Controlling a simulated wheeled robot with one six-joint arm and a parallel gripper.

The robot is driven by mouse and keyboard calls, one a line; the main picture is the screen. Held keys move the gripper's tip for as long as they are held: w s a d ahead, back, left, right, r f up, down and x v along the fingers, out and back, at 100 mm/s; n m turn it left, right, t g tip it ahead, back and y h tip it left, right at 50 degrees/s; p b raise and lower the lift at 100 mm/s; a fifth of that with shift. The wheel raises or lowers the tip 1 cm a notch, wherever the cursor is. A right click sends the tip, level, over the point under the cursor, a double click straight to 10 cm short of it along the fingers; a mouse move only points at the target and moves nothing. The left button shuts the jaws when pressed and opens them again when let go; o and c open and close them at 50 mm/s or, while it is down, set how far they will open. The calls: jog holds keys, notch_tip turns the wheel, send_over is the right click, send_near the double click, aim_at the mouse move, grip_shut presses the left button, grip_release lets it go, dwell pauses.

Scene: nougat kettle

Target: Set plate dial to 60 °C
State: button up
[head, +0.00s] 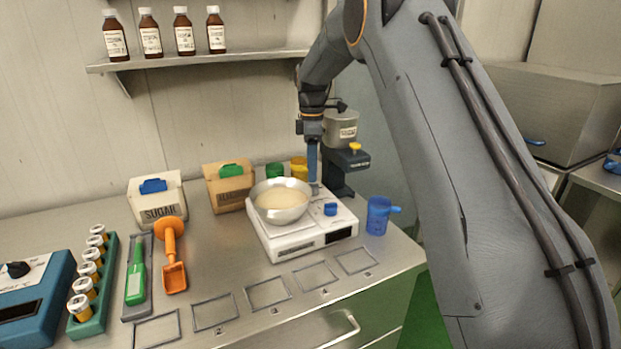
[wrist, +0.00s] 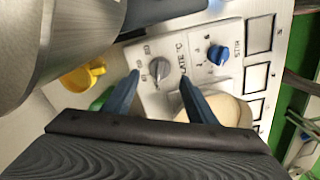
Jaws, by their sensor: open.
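The white hot plate (head: 300,240) stands on the bench with a steel pan (head: 281,212) of pale liquid on it. In the wrist view its grey plate dial (wrist: 160,68) sits beside the lettering "PLATE °C", with small marks around it. The dial's pointer setting is too small to read. A blue stir knob (wrist: 218,53) is to its right; it also shows in the head view (head: 330,209). My gripper (wrist: 160,78) is open, with its two blue fingertips on either side of the grey dial. I cannot tell whether they touch it. In the head view, my gripper (head: 313,172) is lowered beside the pan.
A dispenser (head: 342,130) with a dark stand is close behind my gripper. A blue jug (head: 378,216) stands right of the plate. Sugar box (head: 157,198), brown box (head: 229,188) and orange scoop (head: 173,265) are to the left. Bench front has empty marked frames.

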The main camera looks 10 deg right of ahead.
aim_at(312, 188)
jog(key=shift+f+p, duration=0.75)
jog(key=shift+f, duration=1.75)
jog(key=c, duration=1.1)
jog(key=shift+o, duration=0.2)
